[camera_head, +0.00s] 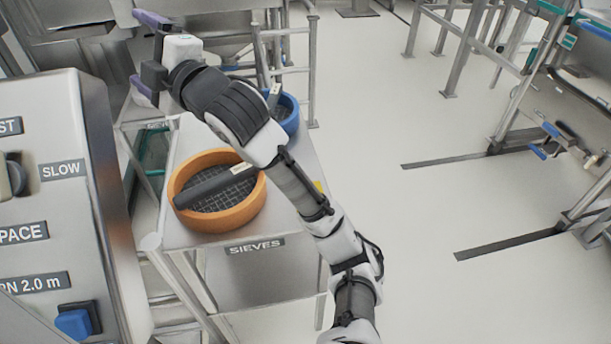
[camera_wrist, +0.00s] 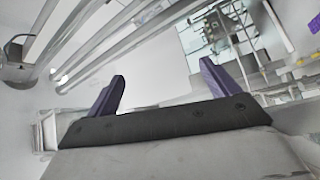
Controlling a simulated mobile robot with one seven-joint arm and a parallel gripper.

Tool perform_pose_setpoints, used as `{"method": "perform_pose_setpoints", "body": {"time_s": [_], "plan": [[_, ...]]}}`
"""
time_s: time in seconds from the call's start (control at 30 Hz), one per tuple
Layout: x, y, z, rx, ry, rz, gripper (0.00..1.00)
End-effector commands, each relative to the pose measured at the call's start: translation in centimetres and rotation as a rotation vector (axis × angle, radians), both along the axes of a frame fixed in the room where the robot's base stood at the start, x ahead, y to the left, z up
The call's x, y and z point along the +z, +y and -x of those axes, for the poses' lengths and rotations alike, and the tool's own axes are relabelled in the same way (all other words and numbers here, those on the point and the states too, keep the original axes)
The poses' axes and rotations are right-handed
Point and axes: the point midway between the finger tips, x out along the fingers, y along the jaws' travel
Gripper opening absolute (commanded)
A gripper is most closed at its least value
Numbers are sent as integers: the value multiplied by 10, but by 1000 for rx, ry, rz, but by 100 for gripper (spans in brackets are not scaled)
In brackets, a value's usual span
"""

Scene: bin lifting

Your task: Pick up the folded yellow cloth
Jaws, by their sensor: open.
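A small yellow patch (camera_head: 320,186) shows at the right edge of the sieve table, mostly hidden behind my arm. It may be the folded yellow cloth, but too little shows to tell its shape. My gripper (camera_head: 136,48) is at the upper left of the head view, raised beyond the table's far left corner and well away from the yellow patch. Its two purple fingers stand wide apart with nothing between them. In the wrist view the open fingers (camera_wrist: 162,70) point at pipes and frames, and no cloth can be made out.
The metal table (camera_head: 195,235) labelled SIEVES bears an orange sieve (camera_head: 250,208) with a dark bar-shaped item (camera_head: 205,186) across it, and a blue sieve (camera_head: 291,122) behind. A control cabinet (camera_head: 60,200) stands close at left.

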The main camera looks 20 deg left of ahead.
Motion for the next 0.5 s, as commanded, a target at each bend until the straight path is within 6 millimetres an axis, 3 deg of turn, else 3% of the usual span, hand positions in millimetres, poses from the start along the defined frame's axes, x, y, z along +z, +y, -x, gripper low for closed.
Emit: {"method": "perform_pose_setpoints", "body": {"time_s": [0.07, 0.17, 0.3, 0.4, 0.5], "plan": [[-32, 2, -22, -16, -142, 298, 87], [-85, -18, -46, 37, -318, 699, 87], [-145, -87, -75, 241, -499, 1207, 87], [-167, -146, -86, 443, -562, 1465, 87], [-175, -194, -90, 634, -582, 1620, 87]]}}
